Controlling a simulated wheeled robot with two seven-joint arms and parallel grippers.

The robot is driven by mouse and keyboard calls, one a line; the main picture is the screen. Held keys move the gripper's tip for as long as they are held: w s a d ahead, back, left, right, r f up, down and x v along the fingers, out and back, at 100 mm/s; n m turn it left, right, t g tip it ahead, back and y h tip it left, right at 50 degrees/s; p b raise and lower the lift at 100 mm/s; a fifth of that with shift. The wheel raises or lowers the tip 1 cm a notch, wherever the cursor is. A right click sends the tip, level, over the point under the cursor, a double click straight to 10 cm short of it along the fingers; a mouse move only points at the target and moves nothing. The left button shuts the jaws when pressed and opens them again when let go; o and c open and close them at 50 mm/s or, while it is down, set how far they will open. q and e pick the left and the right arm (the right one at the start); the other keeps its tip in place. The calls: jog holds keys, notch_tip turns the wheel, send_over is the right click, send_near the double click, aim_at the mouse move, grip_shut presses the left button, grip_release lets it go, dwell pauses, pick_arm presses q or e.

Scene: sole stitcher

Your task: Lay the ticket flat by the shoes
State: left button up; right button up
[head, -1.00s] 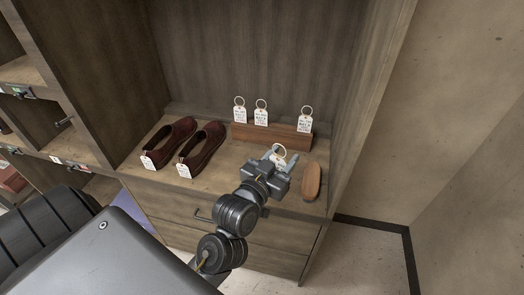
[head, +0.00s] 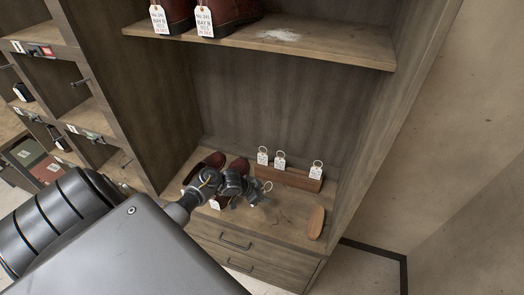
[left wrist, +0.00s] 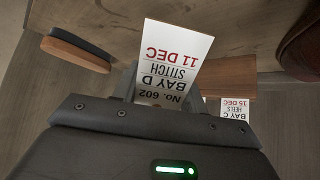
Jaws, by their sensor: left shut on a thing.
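My left gripper (head: 262,194) is shut on a white ticket, which the left wrist view (left wrist: 175,58) shows large, printed "No. 602 BAY D STITCH 11 DEC". In the head view the ticket is mostly hidden by the gripper; a ring shows at the fingertips. The gripper is above the counter, just right of the dark red shoes. The left shoe (head: 207,165) and right shoe (head: 238,166) are partly hidden behind my arm. A shoe edge (left wrist: 303,42) shows at the right of the left wrist view. My right gripper is not in view.
A wooden ticket block (head: 290,178) with three ringed tags stands behind the gripper. A brush (head: 316,222) lies at the counter's right. Counter between gripper and brush is clear. An upper shelf (head: 330,48) holds tagged boots (head: 232,10). Drawers are below the counter.

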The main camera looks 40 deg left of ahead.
pick_arm(q)
jog(key=shift+s+a, duration=0.15)
jog(key=shift+f, duration=0.2)
jog(key=shift+f+b, duration=0.6)
jog(key=shift+f, duration=0.3)
notch_tip(320, 180, down, 4)
jog(key=b, duration=0.4)
jog(key=shift+f, duration=0.1)
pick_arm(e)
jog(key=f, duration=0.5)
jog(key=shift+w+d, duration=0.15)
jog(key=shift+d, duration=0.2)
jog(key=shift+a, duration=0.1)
pick_arm(q)
jog(key=o, duration=1)
jog(key=shift+o, duration=0.2)
jog(key=v, duration=1.1)
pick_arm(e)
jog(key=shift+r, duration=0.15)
